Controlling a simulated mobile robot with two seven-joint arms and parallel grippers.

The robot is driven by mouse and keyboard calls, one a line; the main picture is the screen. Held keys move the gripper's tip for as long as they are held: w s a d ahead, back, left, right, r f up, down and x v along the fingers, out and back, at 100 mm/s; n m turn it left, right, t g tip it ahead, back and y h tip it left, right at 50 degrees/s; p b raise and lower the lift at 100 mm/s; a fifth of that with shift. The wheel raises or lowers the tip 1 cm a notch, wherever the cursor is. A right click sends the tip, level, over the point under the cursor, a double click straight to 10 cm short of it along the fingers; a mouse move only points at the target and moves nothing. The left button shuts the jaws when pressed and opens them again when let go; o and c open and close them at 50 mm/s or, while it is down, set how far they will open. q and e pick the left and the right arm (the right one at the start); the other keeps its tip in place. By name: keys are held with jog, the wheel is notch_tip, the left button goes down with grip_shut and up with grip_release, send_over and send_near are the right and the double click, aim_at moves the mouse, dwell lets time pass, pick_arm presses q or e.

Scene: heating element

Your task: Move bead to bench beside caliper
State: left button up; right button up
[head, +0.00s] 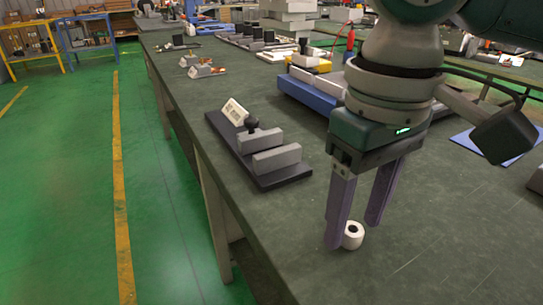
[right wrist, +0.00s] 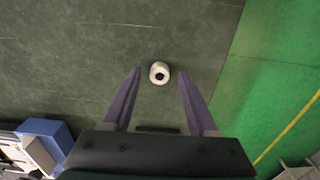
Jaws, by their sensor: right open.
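The bead (head: 352,235) is a small white ring with a dark hole, resting on the dark green bench (head: 420,225). In the right wrist view the bead (right wrist: 159,73) lies just ahead of and between the two fingertips. My right gripper (head: 353,235) is open, with purple fingers pointing down around the bead; I cannot tell whether they touch it. The gripper also shows in the right wrist view (right wrist: 159,72), with a gap on each side of the bead. I cannot identify a caliper. My left gripper is not in view.
A dark fixture plate (head: 285,180) with grey blocks, a black knob and a small sign stands left of my right gripper. A blue tray (head: 305,91) lies behind it. A blue mat (head: 490,145) lies at the right. The bench's near part around the bead is clear.

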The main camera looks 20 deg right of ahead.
notch_tip(320, 180, up, 12)
jog(key=p, duration=0.3)
jog(key=shift+f, duration=0.25)
jog(key=shift+a, duration=0.1)
